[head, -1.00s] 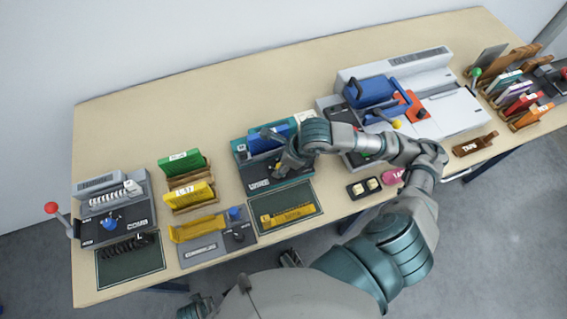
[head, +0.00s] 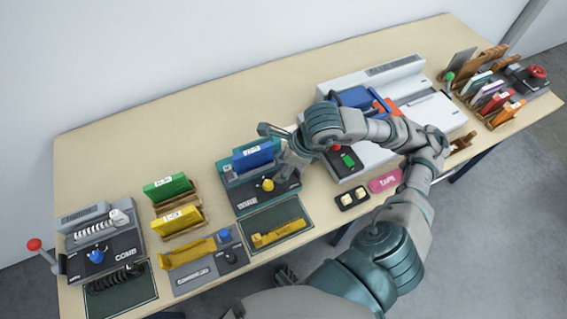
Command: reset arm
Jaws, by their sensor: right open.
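My right arm comes in from the lower right and bends back to the left over the table. My right gripper (head: 274,148) is open and empty. It is above the right side of the teal machine (head: 231,192), beside the blue block (head: 254,155) that stands in it. I cannot tell whether a finger touches the machine. The forearm and wrist cover part of the white machine (head: 440,112) and its blue part (head: 352,97).
A comb machine (head: 125,243) with a red-knobbed lever (head: 34,244) stands at the left. Green (head: 167,187) and yellow (head: 180,219) blocks stand in racks. A pink tape piece (head: 385,181) lies near the front edge. The table's back strip (head: 190,115) is clear.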

